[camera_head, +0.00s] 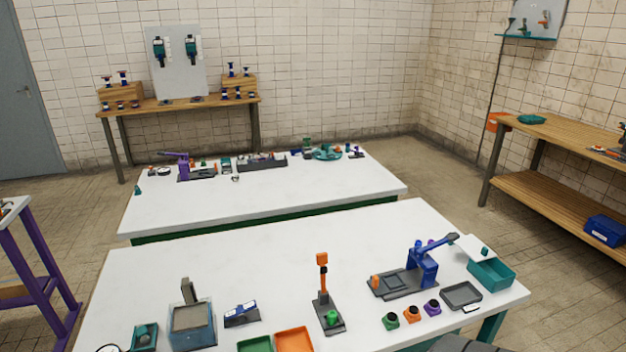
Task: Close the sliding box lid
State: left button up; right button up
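A teal box (491,275) stands at the right end of the near white table. Its pale lid (473,245) has a small teal knob (485,252) and lies over the box's back left part, reaching past its edge. The front right part of the box is uncovered, and its teal inside shows. Whether anything lies in the box is too small to tell.
A grey tray (461,296) lies just left of the box, and a blue lever press (422,265) stands behind the tray. Green, orange and purple small parts (411,314) stand in front. The near table (215,262) has clear room at its back left.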

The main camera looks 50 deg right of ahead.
aim_at(475, 249)
jog(key=z, duration=2.7)
